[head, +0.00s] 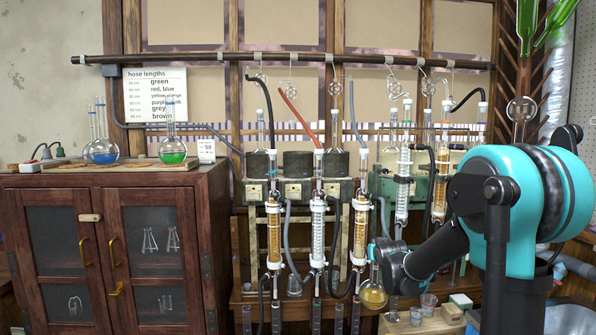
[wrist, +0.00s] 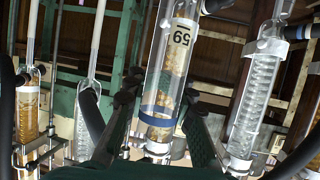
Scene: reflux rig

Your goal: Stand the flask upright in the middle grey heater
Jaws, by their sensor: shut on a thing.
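My gripper (head: 375,252) is low in front of the rig, right of the heaters. It is shut on the neck of a round flask (head: 373,294) with yellow liquid, which hangs roughly upright below the fingers. In the wrist view the clear neck (wrist: 166,70), with a "59" label and a blue band, stands between the fingers (wrist: 160,100). The flask's bulb is hidden there. The middle grey heater (head: 298,164) is on the rig behind, up and left of my gripper, with no flask visible in it. The grey heaters left (head: 258,165) and right (head: 337,163) of it hold flasks.
Glass condensers (head: 318,232) with hoses stand in a row before the heaters. A red hose (head: 298,118) hangs above the middle heater. A green heater unit (head: 383,183) is to the right. Flasks with blue (head: 103,151) and green (head: 173,151) liquid stand on the cabinet (head: 150,178).

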